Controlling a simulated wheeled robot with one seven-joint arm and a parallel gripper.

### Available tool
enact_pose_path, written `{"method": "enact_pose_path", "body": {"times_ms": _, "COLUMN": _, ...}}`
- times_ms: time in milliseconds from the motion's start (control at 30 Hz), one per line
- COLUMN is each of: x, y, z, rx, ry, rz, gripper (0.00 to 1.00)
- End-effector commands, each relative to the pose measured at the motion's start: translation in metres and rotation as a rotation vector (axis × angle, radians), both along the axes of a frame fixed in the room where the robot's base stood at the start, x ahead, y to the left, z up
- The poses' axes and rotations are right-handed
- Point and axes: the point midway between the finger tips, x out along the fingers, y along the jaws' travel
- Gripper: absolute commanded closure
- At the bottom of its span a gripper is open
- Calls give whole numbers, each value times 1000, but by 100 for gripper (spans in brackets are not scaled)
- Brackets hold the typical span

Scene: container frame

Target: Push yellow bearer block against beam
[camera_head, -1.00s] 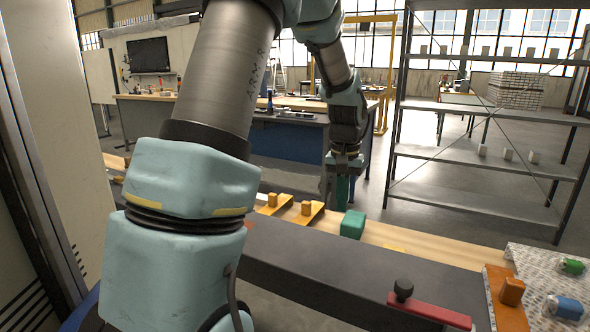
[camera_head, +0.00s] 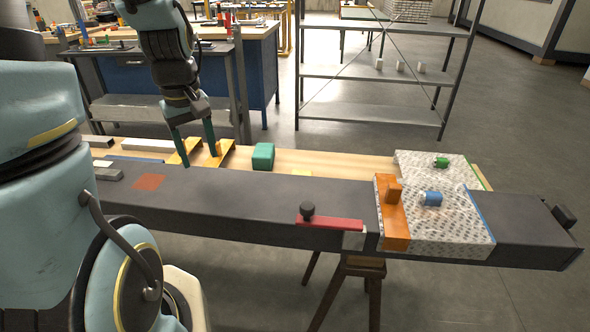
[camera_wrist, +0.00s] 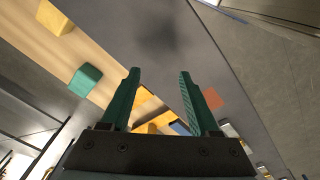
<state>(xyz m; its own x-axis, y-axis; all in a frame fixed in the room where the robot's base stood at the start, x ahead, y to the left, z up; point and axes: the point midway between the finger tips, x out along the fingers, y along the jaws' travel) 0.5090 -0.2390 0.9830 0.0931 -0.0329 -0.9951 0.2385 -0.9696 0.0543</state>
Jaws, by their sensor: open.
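The yellow bearer block (camera_wrist: 54,17) lies on the wooden plank at the upper left of the wrist view, close to the edge of the dark beam (camera_wrist: 170,40). I cannot tell whether they touch. In the head view only a yellow sliver of the block (camera_head: 303,173) shows behind the long grey beam (camera_head: 250,205). My gripper (camera_head: 200,160) is open and empty, pointing down above the orange-yellow brackets, left of the block. Its two green fingers (camera_wrist: 159,73) stand apart in the wrist view.
A green block (camera_head: 263,156) sits on the plank (camera_head: 335,162) between my gripper and the yellow block. Two orange-yellow brackets (camera_head: 185,152) lie beneath my fingers. A shelf rack (camera_head: 375,115) stands behind.

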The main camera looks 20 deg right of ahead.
Motion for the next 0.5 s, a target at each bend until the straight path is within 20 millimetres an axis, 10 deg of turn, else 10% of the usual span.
{"method": "enact_pose_path", "body": {"times_ms": 300, "x": 27, "y": -153, "z": 68, "rx": -19, "ry": 79, "rz": 502, "gripper": 1}}
{"method": "enact_pose_path", "body": {"times_ms": 500, "x": 18, "y": -219, "z": 82, "rx": -10, "ry": 98, "rz": 736, "gripper": 0}}
